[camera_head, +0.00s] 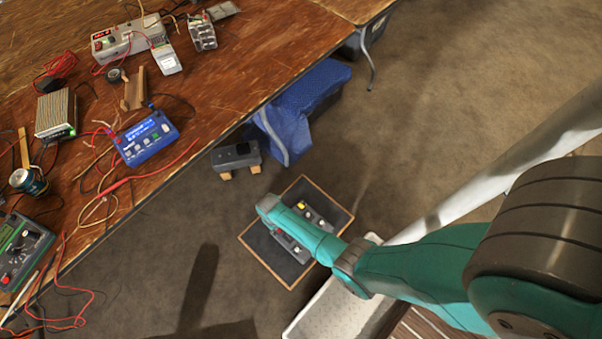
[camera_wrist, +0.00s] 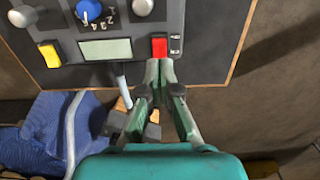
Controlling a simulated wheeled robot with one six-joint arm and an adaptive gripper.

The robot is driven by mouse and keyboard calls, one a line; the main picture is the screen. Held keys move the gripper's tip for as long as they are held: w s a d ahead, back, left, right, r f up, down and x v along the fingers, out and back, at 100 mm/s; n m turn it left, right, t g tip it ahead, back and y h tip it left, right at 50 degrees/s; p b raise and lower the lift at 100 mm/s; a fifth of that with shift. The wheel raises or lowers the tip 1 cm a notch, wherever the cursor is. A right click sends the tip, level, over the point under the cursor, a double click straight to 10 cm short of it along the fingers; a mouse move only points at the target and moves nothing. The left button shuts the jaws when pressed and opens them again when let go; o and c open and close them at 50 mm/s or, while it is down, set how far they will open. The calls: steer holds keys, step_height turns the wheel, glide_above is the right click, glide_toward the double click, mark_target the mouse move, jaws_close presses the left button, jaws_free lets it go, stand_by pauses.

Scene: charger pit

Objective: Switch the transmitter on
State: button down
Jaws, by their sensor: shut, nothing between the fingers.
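A dark grey control panel, which I take to be the transmitter, shows in the wrist view (camera_wrist: 115,18) with a blue dial (camera_wrist: 88,10), pale knobs, a yellow button (camera_wrist: 49,55), a pale display (camera_wrist: 105,49) and a red switch (camera_wrist: 159,46). A light grey lever (camera_wrist: 121,80) sticks out below the display. My gripper (camera_wrist: 160,64) is shut and empty, its tips just below the red switch in the picture; I cannot tell whether they touch it. In the head view my arm partly covers the panel (camera_head: 312,212), which lies on a dark, wood-edged board (camera_head: 264,249).
A wooden table (camera_head: 205,92) with several wired devices, including a blue box (camera_head: 147,138), fills the upper left. A grey box (camera_head: 235,156) on wooden blocks and a blue cloth (camera_head: 306,95) are near its edge. Brown floor lies open at upper right.

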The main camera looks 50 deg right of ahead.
steer(key=shift+f, duration=1.1)
stand_by(0.9)
steer(key=shift+r, duration=3.5)
